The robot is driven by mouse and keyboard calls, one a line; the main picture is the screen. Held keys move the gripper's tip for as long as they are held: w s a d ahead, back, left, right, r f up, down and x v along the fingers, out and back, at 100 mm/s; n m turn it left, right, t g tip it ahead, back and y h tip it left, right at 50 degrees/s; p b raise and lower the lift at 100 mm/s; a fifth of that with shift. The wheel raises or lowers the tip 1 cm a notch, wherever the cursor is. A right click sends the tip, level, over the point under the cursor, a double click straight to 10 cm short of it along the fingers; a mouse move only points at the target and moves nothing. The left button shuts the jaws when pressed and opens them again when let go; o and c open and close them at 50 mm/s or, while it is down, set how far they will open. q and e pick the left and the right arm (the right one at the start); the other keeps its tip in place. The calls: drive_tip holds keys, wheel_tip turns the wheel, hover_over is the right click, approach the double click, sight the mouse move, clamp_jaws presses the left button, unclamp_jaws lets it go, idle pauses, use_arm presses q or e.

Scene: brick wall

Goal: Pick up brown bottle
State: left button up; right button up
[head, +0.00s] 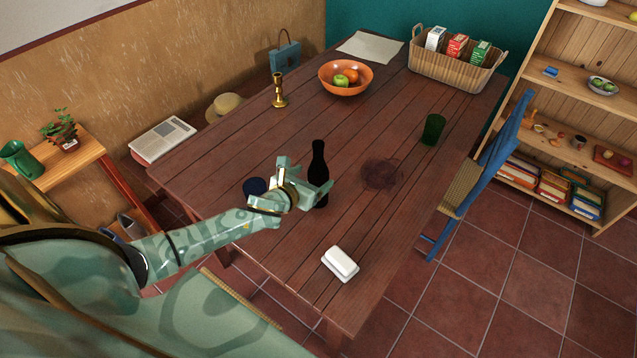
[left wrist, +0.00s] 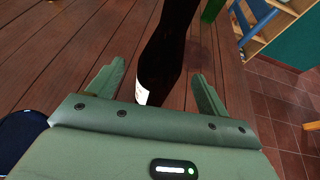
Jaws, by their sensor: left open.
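The brown bottle (head: 318,163) looks almost black and stands upright on the wooden table (head: 225,160). My left gripper (head: 306,184) is at the bottle's lower body in the head view, and its fingers hide part of it. In the left wrist view the bottle (left wrist: 170,50) rises between the two open fingers of my left gripper (left wrist: 155,92), with a white label patch low on its side. Gaps show between the fingers and the bottle. My right gripper is not in view.
A dark blue round item (head: 255,187) lies left of the gripper. A white butter dish (head: 340,264) is at the near edge, a dark glass plate (head: 381,173) right of the bottle. A green glass (head: 433,130), fruit bowl (head: 345,90) and candlestick (head: 279,92) stand farther back.

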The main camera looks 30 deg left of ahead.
use_arm(q)
drive_tip(key=shift+x, duration=1)
drive_tip(key=shift+s, duration=0.15)
drive_tip(key=c, duration=1.2)
drive_tip(key=shift+c, duration=0.2)
